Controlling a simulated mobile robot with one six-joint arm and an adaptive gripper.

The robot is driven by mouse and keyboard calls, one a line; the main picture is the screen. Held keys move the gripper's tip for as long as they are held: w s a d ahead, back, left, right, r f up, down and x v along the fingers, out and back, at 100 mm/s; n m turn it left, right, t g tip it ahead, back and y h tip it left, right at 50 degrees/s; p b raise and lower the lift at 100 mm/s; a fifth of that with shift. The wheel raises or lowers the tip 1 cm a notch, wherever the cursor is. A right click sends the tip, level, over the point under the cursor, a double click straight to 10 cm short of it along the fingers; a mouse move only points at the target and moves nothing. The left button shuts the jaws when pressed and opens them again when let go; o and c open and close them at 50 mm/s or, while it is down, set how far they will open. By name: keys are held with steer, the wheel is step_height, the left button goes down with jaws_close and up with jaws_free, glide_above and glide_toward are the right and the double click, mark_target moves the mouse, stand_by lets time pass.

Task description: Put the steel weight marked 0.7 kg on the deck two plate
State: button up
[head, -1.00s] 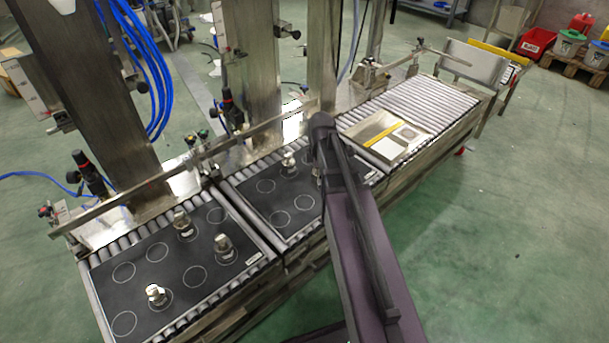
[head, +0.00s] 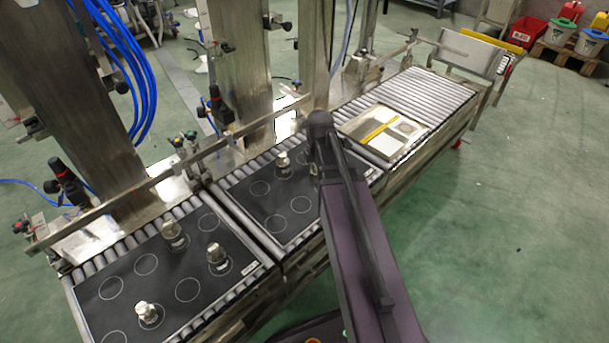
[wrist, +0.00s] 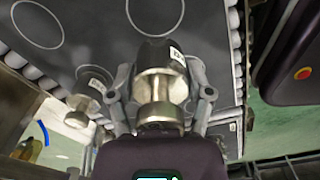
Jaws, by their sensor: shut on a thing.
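My gripper (wrist: 158,95) is shut on a steel weight (wrist: 160,82) in the wrist view, with a finger on either side of it. The weight has a round knob, a wider body and a small label that I cannot read. In the head view my arm hides the gripper and this weight. A black plate with white circles (head: 262,208) lies on the middle rollers, with one steel weight (head: 283,162) showing. Another black plate (head: 105,290) at the left carries three weights, including one at its front (head: 147,312). I cannot read which plate is deck two.
A second weight (wrist: 78,112) stands left of my gripper in the wrist view. A flat panel with a yellow stripe (head: 365,128) lies on the right rollers. A metal rail (head: 165,172) and steel columns stand behind the plates. Green floor is open at the right.

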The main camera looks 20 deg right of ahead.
steer(key=w, duration=0.5)
steer(key=w+d+f+b, duration=0.1)
steer(key=w, duration=0.4)
steer(key=w+d, duration=0.1)
steer(key=w, duration=0.4)
steer(key=shift+w+d+f, duration=0.1)
steer(key=shift+w+f, duration=0.15)
steer(key=shift+w, duration=0.15)
steer(key=shift+f+b, duration=0.1)
steer(key=shift+b, duration=0.25)
steer(key=shift+f+b, duration=1.7)
steer(key=shift+f, duration=0.1)
steer(key=o, duration=1.3)
steer(key=shift+r, duration=0.2)
step_height(320, 180, up, 12)
steer(key=p, duration=1.2)
